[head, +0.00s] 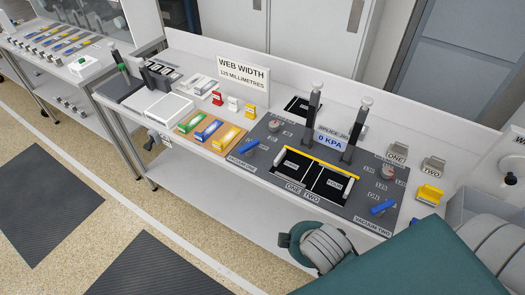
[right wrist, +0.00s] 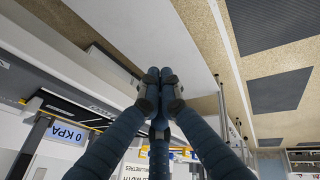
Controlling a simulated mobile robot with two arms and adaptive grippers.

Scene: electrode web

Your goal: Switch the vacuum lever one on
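The blue vacuum lever one (head: 252,157) is on the left part of the dark control panel (head: 268,136), beside the VACUUM ONE label (head: 241,165). A similar blue lever two (head: 383,207) is at the panel's right, by the VACUUM TWO label. My right gripper (right wrist: 159,74) shows in the right wrist view with its fingertips together and nothing visible between them. It is off the bench's front, apart from the levers. My left gripper is not in view.
Two tall black posts (head: 313,100) rise behind black plates ONE and TWO. The 0 KPA display (head: 329,140) is between them and also shows in the wrist view (right wrist: 67,131). An orange tray (head: 190,142) is left of lever one. Open floor (head: 110,190) lies in front.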

